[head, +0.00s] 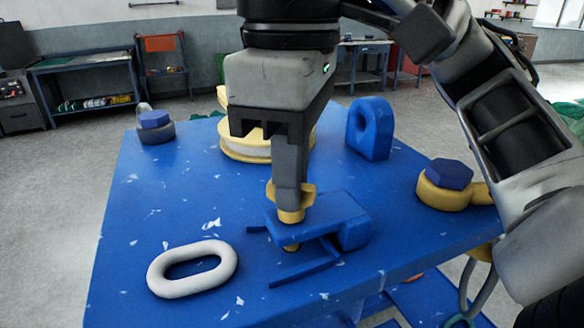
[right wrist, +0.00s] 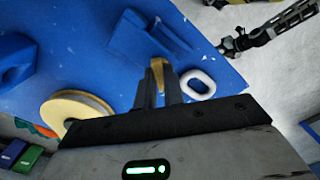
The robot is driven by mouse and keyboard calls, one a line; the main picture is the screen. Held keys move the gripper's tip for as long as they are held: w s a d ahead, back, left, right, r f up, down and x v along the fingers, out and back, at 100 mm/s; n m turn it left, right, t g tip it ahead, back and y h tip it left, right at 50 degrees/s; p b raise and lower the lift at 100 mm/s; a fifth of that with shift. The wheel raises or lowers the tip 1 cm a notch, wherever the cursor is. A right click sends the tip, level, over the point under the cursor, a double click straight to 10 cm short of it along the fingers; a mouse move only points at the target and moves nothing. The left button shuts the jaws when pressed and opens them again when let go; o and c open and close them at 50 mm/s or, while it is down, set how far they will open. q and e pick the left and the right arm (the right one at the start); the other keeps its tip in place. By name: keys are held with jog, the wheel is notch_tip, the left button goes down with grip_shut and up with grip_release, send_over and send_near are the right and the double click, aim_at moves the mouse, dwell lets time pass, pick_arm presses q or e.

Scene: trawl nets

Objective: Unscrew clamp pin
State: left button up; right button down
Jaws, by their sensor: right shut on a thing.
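The yellow clamp pin (head: 291,212) stands upright in the blue clamp (head: 340,219), which lies on the blue table. My right gripper (head: 290,185) comes down from above and is shut on the pin's yellow head. The right wrist view also shows the pin (right wrist: 161,70) between the fingers and the blue clamp (right wrist: 146,35) beyond it. The pin's lower end shows just under the clamp's upper plate. In the right wrist view, a dark arm at the top right, seemingly my left, ends in a small gripper (right wrist: 229,46) apart from the clamp; its jaws are too small to read.
A white oval link (head: 193,268) lies left of the clamp. A yellow spool (head: 239,153) stands behind the gripper. A blue eye block (head: 369,129), a yellow shackle (head: 437,196) and a grey shackle (head: 156,133) stand farther out. The blue table (head: 135,220) is clear at left.

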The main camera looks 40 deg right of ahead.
jog(key=n, duration=0.3)
jog(key=shift+f+n, duration=0.15)
jog(key=shift+n, duration=2.05)
jog(key=c, duration=1.5)
grip_release()
jog(key=shift+s+a, duration=0.1)
jog(key=shift+s, duration=0.05)
jog(key=shift+w, duration=0.2)
jog(key=shift+r, duration=0.2)
